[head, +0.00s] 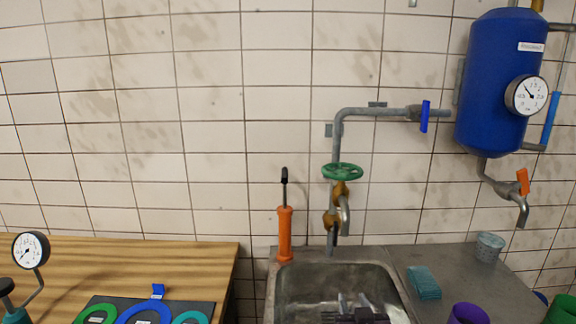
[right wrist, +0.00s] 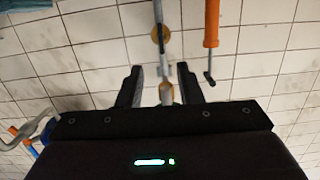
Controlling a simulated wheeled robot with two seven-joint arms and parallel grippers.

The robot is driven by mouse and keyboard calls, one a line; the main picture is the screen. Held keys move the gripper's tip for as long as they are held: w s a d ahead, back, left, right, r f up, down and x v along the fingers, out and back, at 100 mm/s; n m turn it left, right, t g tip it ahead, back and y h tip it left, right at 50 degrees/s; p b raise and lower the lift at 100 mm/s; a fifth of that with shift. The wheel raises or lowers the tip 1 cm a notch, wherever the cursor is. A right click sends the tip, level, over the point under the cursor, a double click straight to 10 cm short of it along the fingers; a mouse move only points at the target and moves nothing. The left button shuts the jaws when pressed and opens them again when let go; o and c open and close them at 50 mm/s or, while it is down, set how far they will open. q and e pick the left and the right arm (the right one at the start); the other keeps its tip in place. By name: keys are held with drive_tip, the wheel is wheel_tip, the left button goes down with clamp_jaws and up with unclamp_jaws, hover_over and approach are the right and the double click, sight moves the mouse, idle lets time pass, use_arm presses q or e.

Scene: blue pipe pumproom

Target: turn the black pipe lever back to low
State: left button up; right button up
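The pipe levers I see are a blue one (head: 425,116) on the grey pipe (head: 375,111), an orange one (head: 523,181) on the tank tap, and a long blue one (head: 551,118) beside the tank. An orange upright tube (head: 285,235) with a black hooked rod (head: 284,175) stands behind the sink. My left gripper is out of view.
A green handwheel (head: 342,171) sits above the brass tap. A blue tank (head: 495,85) with a round gauge (head: 526,95) hangs at the right. A sponge (head: 423,283), a cup (head: 489,246) and a purple cup (head: 467,314) stand right of the sink (head: 283,300).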

drive_tip(key=s+d+f+n+g, duration=0.1)
drive_tip(key=s+d+f+g, duration=0.2)
drive_tip(key=s, duration=0.7)
drive_tip(key=s+f+g, duration=0.3)
drive_tip(key=s+g, duration=0.3)
drive_tip(key=s, duration=0.3)
drive_tip(key=s+d+f+n+g, duration=0.15)
drive_tip(key=s+f+g, duration=0.25)
drive_tip(key=s, duration=0.6)
wheel_tip(320, 180, down, 31)
drive_tip(key=s+g, duration=0.2)
drive_tip(key=s+d+f, duration=0.2)
drive_tip(key=s+f, duration=0.6)
drive_tip(key=s, duration=0.1)
drive_tip(key=s+d+f, duration=0.2)
drive_tip(key=s+f, duration=0.6)
drive_tip(key=s, duration=0.1)
drive_tip(key=shift+s+f+g, duration=0.4)
